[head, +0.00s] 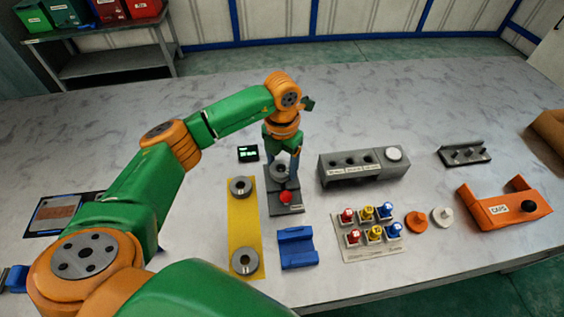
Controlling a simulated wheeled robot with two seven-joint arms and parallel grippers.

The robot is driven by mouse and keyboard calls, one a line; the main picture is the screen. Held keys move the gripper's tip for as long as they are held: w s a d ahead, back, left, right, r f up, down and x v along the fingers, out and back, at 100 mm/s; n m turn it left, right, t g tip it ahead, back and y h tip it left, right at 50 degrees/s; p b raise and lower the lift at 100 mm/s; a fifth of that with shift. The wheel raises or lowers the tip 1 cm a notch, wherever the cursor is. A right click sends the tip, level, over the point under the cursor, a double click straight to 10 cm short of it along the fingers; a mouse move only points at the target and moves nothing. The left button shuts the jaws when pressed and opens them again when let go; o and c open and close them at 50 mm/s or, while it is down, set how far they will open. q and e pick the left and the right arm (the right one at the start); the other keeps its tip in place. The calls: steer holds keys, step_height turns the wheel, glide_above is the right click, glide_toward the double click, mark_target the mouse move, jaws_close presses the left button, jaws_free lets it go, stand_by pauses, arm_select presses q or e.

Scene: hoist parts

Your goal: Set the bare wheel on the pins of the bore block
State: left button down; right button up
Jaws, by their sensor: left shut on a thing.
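My left gripper (281,160) points down over a dark grey fixture (289,208) with a red knob (288,197). It is shut on a grey wheel (279,174), held at the back part of this fixture. I cannot tell whether the wheel touches the fixture, and no pins show under it. Two similar grey ring-shaped wheels lie on a yellow strip, one at the back (240,186) and one at the front (244,261). I cannot tell for sure which block is the bore block. My right gripper is not in view.
Right of the fixture stands a long grey block (340,178) with holes and a white round cap (394,153). In front are a blue cradle (297,247) and a tray (384,247) of coloured pieces. An orange holder (507,213) stands at right. The table's back is clear.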

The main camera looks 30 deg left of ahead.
arm_select(q)
steer(key=shift+f+b, duration=0.3)
steer(key=shift+f, duration=0.15)
stand_by(0.3)
jaws_free()
step_height(320, 180, up, 7)
steer(key=p, duration=0.5)
steer(key=shift+r+p, duration=0.15)
steer(key=shift+p, duration=0.25)
